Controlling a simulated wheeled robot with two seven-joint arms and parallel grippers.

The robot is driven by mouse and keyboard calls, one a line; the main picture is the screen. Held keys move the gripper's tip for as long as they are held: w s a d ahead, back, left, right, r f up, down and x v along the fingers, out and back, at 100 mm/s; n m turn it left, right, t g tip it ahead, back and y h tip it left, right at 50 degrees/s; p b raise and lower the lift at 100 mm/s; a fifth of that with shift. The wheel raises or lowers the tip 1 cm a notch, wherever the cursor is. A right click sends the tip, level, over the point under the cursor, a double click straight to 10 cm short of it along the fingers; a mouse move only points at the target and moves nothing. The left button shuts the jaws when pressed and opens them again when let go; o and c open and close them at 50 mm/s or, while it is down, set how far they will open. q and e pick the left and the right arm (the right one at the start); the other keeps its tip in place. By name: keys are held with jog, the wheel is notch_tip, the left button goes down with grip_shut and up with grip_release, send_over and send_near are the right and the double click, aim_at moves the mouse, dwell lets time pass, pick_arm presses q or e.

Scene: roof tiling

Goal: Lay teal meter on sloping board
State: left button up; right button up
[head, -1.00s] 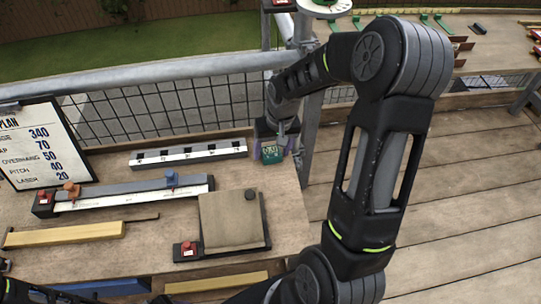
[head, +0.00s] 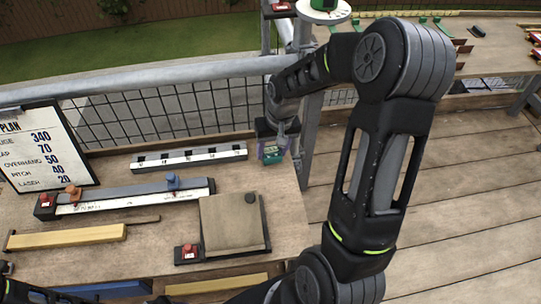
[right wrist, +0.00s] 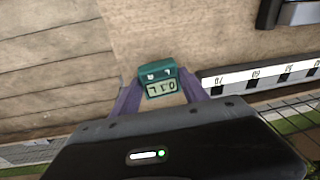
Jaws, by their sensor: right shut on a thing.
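The teal meter (head: 271,156) is a small block with a digit display; it also shows in the right wrist view (right wrist: 159,76), with its display upside down in the picture. My right gripper (head: 271,146) is shut on it, with a purple finger on either side. It holds the meter over the right end of the bench, near the railing post. The sloping board (head: 230,225) is a tan square panel with a dark edge and a round knob, nearer and to the left of the gripper. The meter is apart from the board. My left gripper is not clearly in view.
A white marked rail (head: 190,157) lies left of the gripper. A grey rail with clamps (head: 135,193), a yellow bar (head: 68,237) and a red-buttoned box (head: 189,252) lie on the bench. A plan board (head: 42,145) stands at left. Railing runs behind.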

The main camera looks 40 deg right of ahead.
aim_at(270, 151)
jog(key=shift+r+p, duration=1.35)
jog(key=shift+r, duration=1)
jog(key=w+a+r+n, duration=0.1)
jog(key=w+a+r, duration=0.1)
jog(key=a, duration=0.3)
jog(key=w+a+r+n, duration=0.2)
jog(key=w+a, duration=0.1)
jog(key=a, duration=0.3)
jog(key=w+a+r+n, duration=0.1)
jog(key=w+a+r, duration=0.1)
jog(key=a, duration=0.4)
jog(key=shift+w+a+r+n+y, duration=0.1)
jog(key=shift+w+r+n+y, duration=0.05)
jog(key=shift+w, duration=0.25)
jog(key=shift+w+a+r+n+y, duration=0.1)
jog(key=shift+w+n+y, duration=0.05)
jog(key=shift+w, duration=0.25)
jog(key=shift+g, duration=0.3)
